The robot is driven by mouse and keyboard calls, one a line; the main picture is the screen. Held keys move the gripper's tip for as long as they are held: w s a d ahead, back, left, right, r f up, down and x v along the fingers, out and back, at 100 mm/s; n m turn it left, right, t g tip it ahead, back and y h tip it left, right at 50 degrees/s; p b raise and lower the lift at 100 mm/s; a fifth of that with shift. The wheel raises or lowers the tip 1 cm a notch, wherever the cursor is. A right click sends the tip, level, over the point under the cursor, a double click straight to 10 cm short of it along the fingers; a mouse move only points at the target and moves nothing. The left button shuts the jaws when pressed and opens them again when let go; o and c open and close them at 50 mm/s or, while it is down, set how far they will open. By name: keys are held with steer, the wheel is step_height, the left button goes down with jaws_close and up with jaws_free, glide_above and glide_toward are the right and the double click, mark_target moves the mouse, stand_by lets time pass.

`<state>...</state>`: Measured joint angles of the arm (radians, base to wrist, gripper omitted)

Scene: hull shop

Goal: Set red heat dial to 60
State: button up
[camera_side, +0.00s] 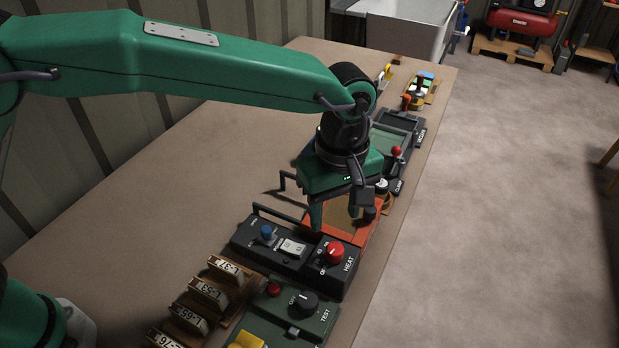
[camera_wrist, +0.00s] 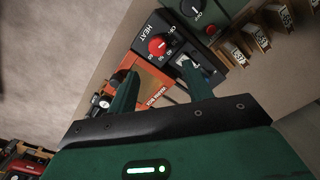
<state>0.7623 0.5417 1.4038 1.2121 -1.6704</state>
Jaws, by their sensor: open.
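The red heat dial (camera_side: 334,252) sits on the right part of a dark control box (camera_side: 322,283) marked HEAT. It also shows in the wrist view (camera_wrist: 157,46), with small numbers around it; its exact setting is too small to read. My gripper (camera_side: 338,215) is above the orange-framed panel just behind the heat box, in the side view. Its two green fingers are apart with nothing between them. In the wrist view my gripper (camera_wrist: 160,80) has its fingers pointing toward the heat box, and the dial lies beyond the fingertips, not touched.
The heat box also has a blue knob (camera_side: 267,232) and a white switch (camera_side: 292,247). A green TEST box (camera_side: 286,318) stands in front, beside a rack of numbered tags (camera_side: 207,292). Behind my gripper is a red-knobbed lever (camera_side: 396,152). The bench's left side is bare.

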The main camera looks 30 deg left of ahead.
mark_target(335, 248)
steer(key=shift+s+d+f, duration=0.1)
steer(key=shift+d+f, duration=0.2)
steer(key=shift+d, duration=0.1)
steer(key=shift+a+f, duration=0.1)
steer(key=shift+f, duration=3.8)
steer(key=c, duration=1)
